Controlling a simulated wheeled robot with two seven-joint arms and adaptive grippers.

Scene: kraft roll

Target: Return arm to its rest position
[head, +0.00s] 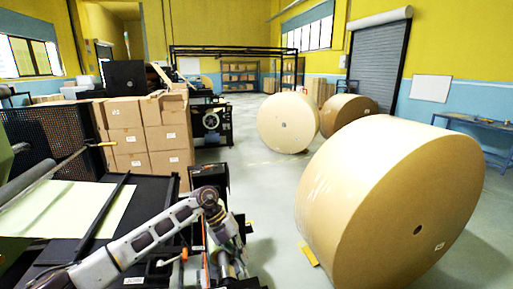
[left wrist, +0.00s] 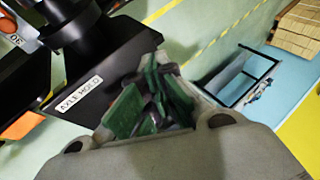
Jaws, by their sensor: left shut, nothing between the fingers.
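My left arm comes in from the lower left of the head view, bends at a raised joint, and drops beside a dark machine part. My left gripper (left wrist: 150,105) shows in the left wrist view with its green-padded fingers together and nothing between them. Behind it is a black machine part with an "AXLE HOLD" label (left wrist: 80,93). From this view I cannot tell how far the fingers are from that part. A large kraft roll (head: 375,190) stands on the floor at the right of the head view, apart from my arm. My right gripper is not in view.
A black machine bed with a pale sheet (head: 60,210) lies at the left. Stacked cartons (head: 150,135) stand behind it. A pale roll (head: 288,122) and a brown roll (head: 348,113) stand farther back. A blue table (head: 475,125) is at the far right. Open floor lies between.

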